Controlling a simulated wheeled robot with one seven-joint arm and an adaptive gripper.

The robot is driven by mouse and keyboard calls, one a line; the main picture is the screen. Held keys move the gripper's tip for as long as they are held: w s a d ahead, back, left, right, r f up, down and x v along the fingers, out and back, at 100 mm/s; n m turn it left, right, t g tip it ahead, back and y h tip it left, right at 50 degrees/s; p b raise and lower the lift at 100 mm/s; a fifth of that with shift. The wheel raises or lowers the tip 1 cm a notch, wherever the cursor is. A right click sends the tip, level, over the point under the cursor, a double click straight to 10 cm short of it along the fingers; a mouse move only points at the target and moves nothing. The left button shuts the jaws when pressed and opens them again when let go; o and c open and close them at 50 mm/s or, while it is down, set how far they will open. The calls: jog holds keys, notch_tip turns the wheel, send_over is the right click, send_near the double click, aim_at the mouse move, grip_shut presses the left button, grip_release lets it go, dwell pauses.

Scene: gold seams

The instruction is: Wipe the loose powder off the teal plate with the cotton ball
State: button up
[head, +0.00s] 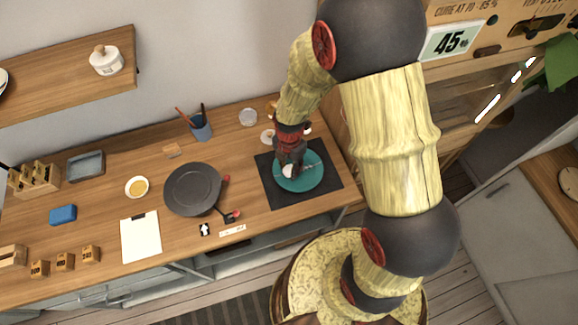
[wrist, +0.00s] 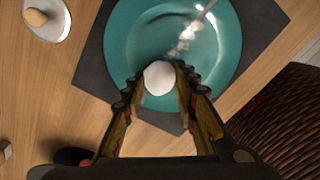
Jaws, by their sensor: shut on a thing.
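The teal plate (head: 309,179) lies on a dark mat (head: 273,191) at the right part of the counter. My gripper (head: 288,168) reaches down over the plate's left part and is shut on the white cotton ball (wrist: 158,77). In the wrist view, the ball sits between the fingertips of my gripper (wrist: 159,82), over the near side of the teal plate (wrist: 140,45). A pale streak of loose powder (wrist: 184,38) lies on the plate, just beyond and right of the ball. I cannot tell whether the ball touches the plate.
A dark pan (head: 192,188) stands left of the mat. A blue cup with tools (head: 201,129) and a glass jar (head: 247,117) stand behind. A dark woven thing (wrist: 285,115) is at right.

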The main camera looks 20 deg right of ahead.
aim_at(307, 167)
jog(key=shift+w+r, duration=0.1)
jog(key=shift+w, duration=0.5)
jog(key=shift+s+d, duration=0.75)
jog(key=shift+d, duration=0.05)
jog(key=shift+w+d, duration=0.45)
jog(key=shift+d, duration=0.4)
jog(key=shift+s+d+p, duration=0.3)
jog(key=shift+s+d, duration=0.2)
jog(key=shift+d, duration=0.35)
jog(key=shift+w+d, duration=0.55)
jog(key=shift+d, duration=0.2)
jog(key=shift+s, duration=0.15)
